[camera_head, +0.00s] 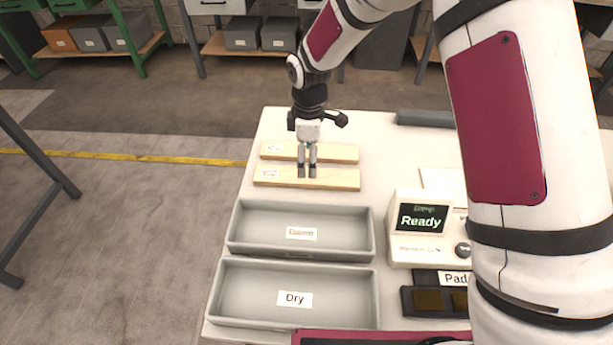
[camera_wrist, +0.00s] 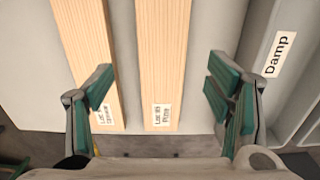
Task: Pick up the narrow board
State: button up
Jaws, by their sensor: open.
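Two pale wooden boards lie side by side on the light table, each with a small white label. The far board (camera_head: 335,153) is the left one in the wrist view (camera_wrist: 84,40). The near board (camera_head: 335,180) is the right one in the wrist view (camera_wrist: 163,55), its label ending in "Pine". The far board looks slightly narrower, but the difference is small. My gripper (camera_head: 307,172) is open and empty, pointing down over the boards. In the wrist view the near board runs between the fingers (camera_wrist: 160,93), and the left finger overlaps the far board.
A grey tray labelled Damp (camera_head: 248,247) stands beside the near board, with a Dry tray (camera_head: 228,318) nearer me. A meter reading "Ready" (camera_head: 421,221) stands right of the trays. A grey bar (camera_head: 425,118) lies at the back. Bare table is left around the boards.

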aim_at(307, 175)
jog(key=shift+s+a+f+p, duration=0.1)
jog(key=shift+f+p, duration=0.1)
jog(key=shift+f, duration=1.3)
jog(key=shift+s+a+f+p, duration=0.1)
jog(key=shift+f+p, duration=0.1)
jog(key=shift+f, duration=1.25)
jog(key=shift+c, duration=0.3)
jog(key=c, duration=1.3)
